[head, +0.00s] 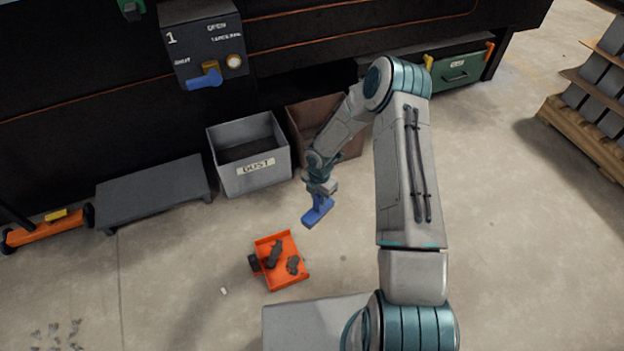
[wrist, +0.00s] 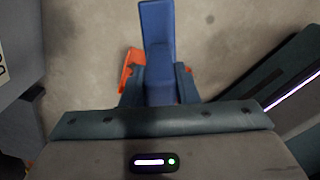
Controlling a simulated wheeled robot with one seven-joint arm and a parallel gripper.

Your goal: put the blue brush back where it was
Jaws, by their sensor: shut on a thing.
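The blue brush (head: 318,212) is held by my gripper (head: 319,188), which is shut on its upper part. The brush hangs in the air above the floor, to the upper right of the orange dustpan (head: 297,246) in the head view. In the wrist view the blue brush (wrist: 157,30) extends away from between the fingers of my gripper (wrist: 159,85). Orange parts show beside the fingers there, partly hidden by the gripper and brush. The dustpan holds some dark pieces. The brush's former place is not marked in these frames.
A grey DUST bin (head: 226,180) and a brown bin (head: 300,130) stand against the dark machine. A grey low platform (head: 150,192) is at left. A small pale piece (head: 223,291) and several grey crumbs lie on the floor. Open floor lies right of my arm.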

